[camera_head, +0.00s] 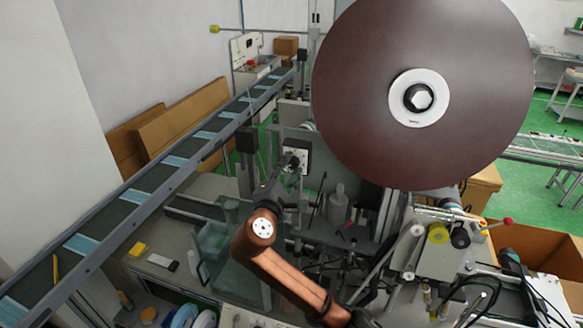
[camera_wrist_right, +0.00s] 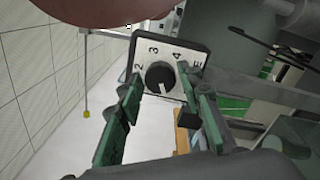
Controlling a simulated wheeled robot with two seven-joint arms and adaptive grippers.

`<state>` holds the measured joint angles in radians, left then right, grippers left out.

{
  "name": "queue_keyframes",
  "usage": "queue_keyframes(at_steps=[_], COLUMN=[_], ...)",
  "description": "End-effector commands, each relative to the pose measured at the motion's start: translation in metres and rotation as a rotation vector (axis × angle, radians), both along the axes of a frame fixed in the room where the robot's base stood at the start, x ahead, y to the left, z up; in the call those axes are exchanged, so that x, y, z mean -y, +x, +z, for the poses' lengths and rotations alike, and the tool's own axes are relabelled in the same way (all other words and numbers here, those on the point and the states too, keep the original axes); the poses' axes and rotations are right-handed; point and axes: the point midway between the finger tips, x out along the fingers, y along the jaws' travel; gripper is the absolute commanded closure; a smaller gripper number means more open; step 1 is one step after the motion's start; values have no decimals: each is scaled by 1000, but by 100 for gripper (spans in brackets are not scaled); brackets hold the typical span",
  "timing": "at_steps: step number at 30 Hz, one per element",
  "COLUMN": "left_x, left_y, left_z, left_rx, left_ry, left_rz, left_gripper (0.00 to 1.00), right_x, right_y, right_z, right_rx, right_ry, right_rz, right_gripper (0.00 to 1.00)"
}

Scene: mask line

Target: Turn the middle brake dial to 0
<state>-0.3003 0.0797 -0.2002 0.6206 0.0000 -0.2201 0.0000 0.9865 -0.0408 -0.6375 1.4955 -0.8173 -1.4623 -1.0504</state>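The brake dial (camera_wrist_right: 159,77) is a round black knob on a white plate (camera_wrist_right: 180,50) with a dark frame. The markings 2, 3, 4 and what looks like an E show around it; which mark the knob points to is not clear. In the right wrist view my right gripper (camera_wrist_right: 164,88) is open, with one green-and-dark finger on each side of the knob. Contact cannot be made out. In the head view the right gripper (camera_head: 287,163) is at the small white dial plate (camera_head: 299,158), partly hiding it. My left gripper is not in view.
A large brown roll (camera_head: 345,85) hangs above and right of the dial. A conveyor (camera_head: 150,190) with blue items runs along the left. A clear box (camera_head: 240,265) and machine parts stand below. An open cardboard box (camera_head: 545,255) is at the right.

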Motion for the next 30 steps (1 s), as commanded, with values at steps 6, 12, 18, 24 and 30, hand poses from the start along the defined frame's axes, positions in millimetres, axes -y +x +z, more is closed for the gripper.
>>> queue_keyframes(at_steps=[6, 12, 18, 24, 30], left_x=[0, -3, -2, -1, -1], left_y=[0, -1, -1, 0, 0], left_z=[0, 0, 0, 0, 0], left_rx=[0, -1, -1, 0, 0], left_ry=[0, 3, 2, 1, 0], left_rz=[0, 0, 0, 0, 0], left_gripper=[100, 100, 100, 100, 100], right_x=[0, 0, -7, -20, -30], right_y=[0, -1, -21, -61, -96], right_z=[0, 0, -1, -3, -3], right_rx=[0, -1, -1, -2, -2], right_ry=[1, 1, 3, 4, 4], right_rz=[-1, 0, 2, 3, 1], right_gripper=[56, 56, 56, 56, 56])
